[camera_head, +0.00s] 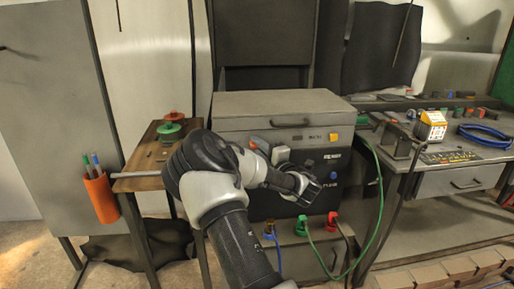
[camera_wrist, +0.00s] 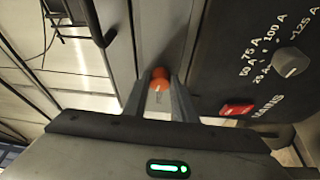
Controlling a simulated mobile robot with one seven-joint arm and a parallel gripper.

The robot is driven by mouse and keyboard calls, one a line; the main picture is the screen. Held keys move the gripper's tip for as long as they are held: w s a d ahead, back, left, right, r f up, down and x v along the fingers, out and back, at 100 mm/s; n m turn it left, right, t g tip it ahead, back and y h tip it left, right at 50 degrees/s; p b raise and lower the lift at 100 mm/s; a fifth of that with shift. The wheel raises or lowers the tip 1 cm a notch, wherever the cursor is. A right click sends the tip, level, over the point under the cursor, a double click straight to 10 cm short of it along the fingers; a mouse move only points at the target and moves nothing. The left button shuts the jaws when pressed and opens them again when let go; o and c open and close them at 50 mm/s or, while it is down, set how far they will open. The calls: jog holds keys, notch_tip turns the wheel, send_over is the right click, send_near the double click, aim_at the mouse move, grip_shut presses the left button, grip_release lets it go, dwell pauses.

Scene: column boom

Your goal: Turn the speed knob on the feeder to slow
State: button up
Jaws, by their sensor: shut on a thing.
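In the wrist view, an orange-red knob (camera_wrist: 160,77) with a pale part in front sits between the two fingertips of my gripper (camera_wrist: 162,88). The fingers are shut on it, and they hide its sides. I see no speed or slow marking beside it. In the head view, my gripper (camera_head: 312,192) is in front of the dark front of the grey machine (camera_head: 280,104). My arm and gripper cover part of that front, and the held knob is hidden there.
Right of the fingers in the wrist view are a grey dial (camera_wrist: 290,62) with ampere markings and a red switch (camera_wrist: 237,109) marked MAINS. In the head view, green (camera_head: 302,225) and red (camera_head: 332,220) cable plugs sit below my gripper. A workbench (camera_head: 455,178) stands right.

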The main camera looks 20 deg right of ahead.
jog(key=shift+r+n+g, duration=0.15)
jog(key=shift+n+g, duration=0.15)
jog(key=shift+n, duration=0.9)
jog(key=o, duration=1)
jog(key=shift+o, duration=0.2)
jog(key=s+d+p, duration=0.2)
jog(key=s, duration=1.5)
jog(key=shift+s+r, duration=0.2)
jog(key=shift+r, duration=0.1)
